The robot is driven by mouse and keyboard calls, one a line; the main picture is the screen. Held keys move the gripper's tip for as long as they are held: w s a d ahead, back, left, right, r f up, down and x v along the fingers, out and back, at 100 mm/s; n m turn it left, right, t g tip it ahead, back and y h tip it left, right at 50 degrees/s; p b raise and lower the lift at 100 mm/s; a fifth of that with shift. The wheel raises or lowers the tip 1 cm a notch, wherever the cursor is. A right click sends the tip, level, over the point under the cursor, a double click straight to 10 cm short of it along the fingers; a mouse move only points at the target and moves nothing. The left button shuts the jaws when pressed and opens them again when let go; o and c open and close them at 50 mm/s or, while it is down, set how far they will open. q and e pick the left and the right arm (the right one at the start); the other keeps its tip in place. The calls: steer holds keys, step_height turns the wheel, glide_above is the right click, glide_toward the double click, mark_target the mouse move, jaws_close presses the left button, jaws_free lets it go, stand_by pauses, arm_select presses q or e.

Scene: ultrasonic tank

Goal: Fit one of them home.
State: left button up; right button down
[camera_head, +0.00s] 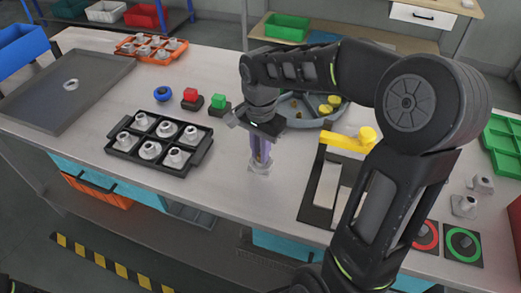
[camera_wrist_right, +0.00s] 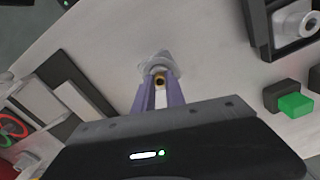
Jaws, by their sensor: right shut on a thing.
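My right gripper (camera_head: 260,160) points down over the middle of the table, its purple fingers shut on a grey metal fitting (camera_head: 259,168). The fitting also shows at the fingertips in the right wrist view (camera_wrist_right: 158,62). It is at or just above the tabletop; I cannot tell which. A small brass-coloured spot shows between the fingers there. Similar grey fittings (camera_head: 150,150) sit in the compartments of a black tray (camera_head: 200,153) to the left. More stand in an orange tray (camera_head: 124,48) at the back left. Two loose fittings (camera_head: 464,206) are at the right. My left gripper is out of view.
A dark flat tray (camera_head: 60,100) holds a pale ring (camera_head: 71,85). A round grey tray (camera_head: 290,112) with yellow pieces and a black slotted tray (camera_head: 312,213) lie right. The table between the black trays is mostly clear.

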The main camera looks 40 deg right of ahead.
steer(key=shift+f, duration=0.1)
steer(key=c, duration=1.3)
jaws_free()
steer(key=shift+s, duration=0.1)
step_height(320, 180, up, 8)
steer(key=shift+b, duration=0.3)
steer(key=shift+a, duration=0.1)
